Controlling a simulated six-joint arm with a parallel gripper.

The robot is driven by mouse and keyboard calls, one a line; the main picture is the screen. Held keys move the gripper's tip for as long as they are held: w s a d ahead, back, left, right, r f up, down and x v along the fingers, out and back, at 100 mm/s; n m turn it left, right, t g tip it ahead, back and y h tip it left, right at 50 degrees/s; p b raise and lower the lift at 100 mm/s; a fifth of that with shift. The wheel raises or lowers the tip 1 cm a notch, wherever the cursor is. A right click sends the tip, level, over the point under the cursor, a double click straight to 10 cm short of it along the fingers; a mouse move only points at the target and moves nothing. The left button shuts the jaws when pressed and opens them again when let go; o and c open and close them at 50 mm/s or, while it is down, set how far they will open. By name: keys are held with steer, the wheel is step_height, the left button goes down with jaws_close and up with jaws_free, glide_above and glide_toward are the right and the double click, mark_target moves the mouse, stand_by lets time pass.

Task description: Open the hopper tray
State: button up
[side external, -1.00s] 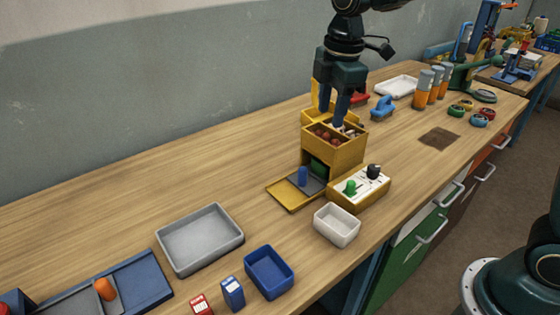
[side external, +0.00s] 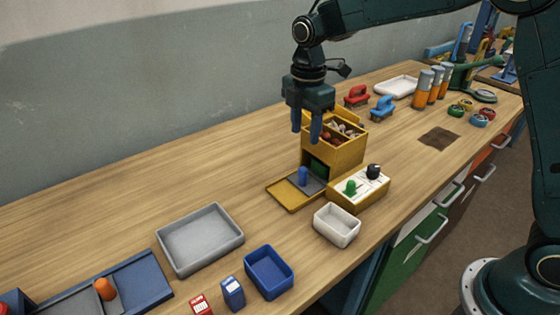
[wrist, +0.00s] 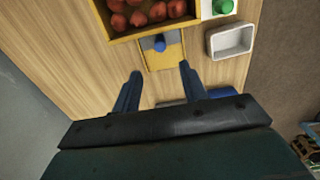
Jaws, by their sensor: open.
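The yellow hopper box (side external: 347,155) stands on the bench with red round things and pale things in its top compartments. At its lower front, a flat yellow tray (side external: 283,196) with a grey panel and an upright blue knob (side external: 302,176) sticks out towards the left. The tray (wrist: 167,61) and the blue knob (wrist: 159,44) also show in the wrist view. My gripper (side external: 306,133) is open and empty, pointing down, above the tray and knob and beside the box's upper left side. In the wrist view its fingertips (wrist: 160,71) are apart, with the knob beyond them.
A control box (side external: 360,188) with a green and a black knob stands close to the right of the tray. A white bin (side external: 337,225), blue bin (side external: 268,273) and grey tray (side external: 200,240) lie nearer. Bare bench lies left of the hopper.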

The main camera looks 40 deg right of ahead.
mark_target(303, 168)
step_height(303, 168, down, 12)
steer(key=shift+f, duration=0.1)
stand_by(0.5)
jaws_close()
